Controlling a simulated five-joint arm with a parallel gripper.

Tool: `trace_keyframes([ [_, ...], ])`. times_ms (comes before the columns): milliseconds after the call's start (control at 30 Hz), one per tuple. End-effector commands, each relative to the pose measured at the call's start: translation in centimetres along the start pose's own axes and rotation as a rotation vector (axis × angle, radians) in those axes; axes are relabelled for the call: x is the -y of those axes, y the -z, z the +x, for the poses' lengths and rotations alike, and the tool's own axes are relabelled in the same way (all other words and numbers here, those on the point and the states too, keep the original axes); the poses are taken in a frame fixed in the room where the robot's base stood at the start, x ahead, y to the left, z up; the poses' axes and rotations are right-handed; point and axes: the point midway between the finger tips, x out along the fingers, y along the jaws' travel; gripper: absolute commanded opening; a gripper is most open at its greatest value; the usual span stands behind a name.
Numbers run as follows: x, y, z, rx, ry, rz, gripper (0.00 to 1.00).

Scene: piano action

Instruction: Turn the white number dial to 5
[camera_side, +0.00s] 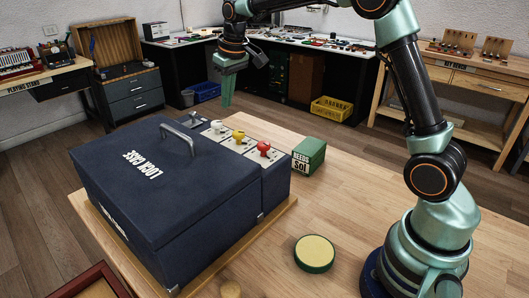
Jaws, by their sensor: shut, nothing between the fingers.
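The white number dial (216,127) sits at the far end of a row on the right side of the dark blue lock case (150,190). A yellow dial (238,136) and a red dial (263,148) stand nearer along the same row. The number that the white dial points to is too small to read. My gripper (227,104) is shut and empty, pointing down. In the picture its fingertips appear just above and to the right of the white dial, apart from it; the exact depth is hard to tell.
A green box marked "Sol" (309,155) stands right of the case. A round green-rimmed pad (314,253) lies on the wooden table (350,190). The case has a raised metal handle (180,139). A red-framed tray (90,288) is at the front left. The table's middle is clear.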

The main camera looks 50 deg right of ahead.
Motion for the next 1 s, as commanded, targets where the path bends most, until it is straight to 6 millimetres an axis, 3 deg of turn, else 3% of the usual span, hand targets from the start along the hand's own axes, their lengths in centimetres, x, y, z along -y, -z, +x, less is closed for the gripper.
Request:
trace_keyframes([
  [233,2.5,0.4,-0.8,-0.002,0.012,-0.003,0.0],
  [333,2.7,0.4,-0.6,0.0,0.013,0.0,0.0],
  [800,2.7,-0.9,4.4,0.002,0.012,0.0,0.0],
  [1000,2.7,-1.2,5.6,0.0,0.012,0.0,0.0],
])
